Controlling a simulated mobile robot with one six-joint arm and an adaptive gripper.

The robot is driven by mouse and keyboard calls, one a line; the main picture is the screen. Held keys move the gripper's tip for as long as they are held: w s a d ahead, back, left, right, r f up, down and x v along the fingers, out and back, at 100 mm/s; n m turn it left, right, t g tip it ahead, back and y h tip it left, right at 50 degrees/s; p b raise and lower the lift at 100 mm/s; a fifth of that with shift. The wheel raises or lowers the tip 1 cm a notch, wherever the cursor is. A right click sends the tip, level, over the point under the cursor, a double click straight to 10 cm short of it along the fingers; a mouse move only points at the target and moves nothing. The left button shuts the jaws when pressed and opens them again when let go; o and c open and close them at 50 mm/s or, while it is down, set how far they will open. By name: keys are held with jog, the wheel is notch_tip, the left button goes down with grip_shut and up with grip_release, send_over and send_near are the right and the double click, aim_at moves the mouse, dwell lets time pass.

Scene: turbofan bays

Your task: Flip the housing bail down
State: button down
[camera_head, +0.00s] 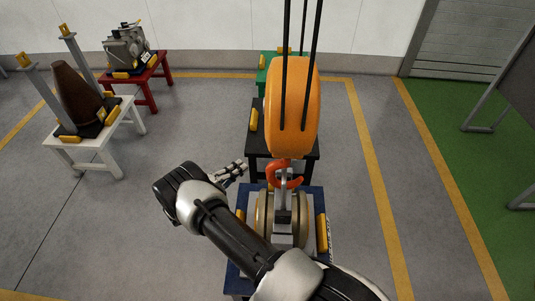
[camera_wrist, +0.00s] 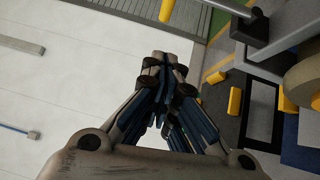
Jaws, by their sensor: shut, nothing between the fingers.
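The housing (camera_head: 262,215) sits on a blue stand (camera_head: 314,193) in the head view, with rounded tan sides. A grey metal piece that looks like its bail (camera_head: 283,200) stands up at its middle, just under the orange hook (camera_head: 284,178). I cannot tell whether the hook passes through it. My gripper (camera_head: 242,166) is shut and empty, up and left of the bail and apart from it. In the wrist view my gripper (camera_wrist: 165,65) shows closed fingers. A tan rounded part of the housing (camera_wrist: 305,75) and a grey bar are at right there. My arm hides the housing's lower part.
An orange hoist block (camera_head: 292,110) hangs on dark lines above the housing. A black stand (camera_head: 262,165) and a green stand (camera_head: 264,72) are behind it. White (camera_head: 95,150) and red (camera_head: 150,80) stands with parts are at left. Floor between is clear.

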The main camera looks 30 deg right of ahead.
jog(key=s+d+r, duration=0.1)
jog(key=d, duration=1.2)
jog(key=shift+b, duration=0.35)
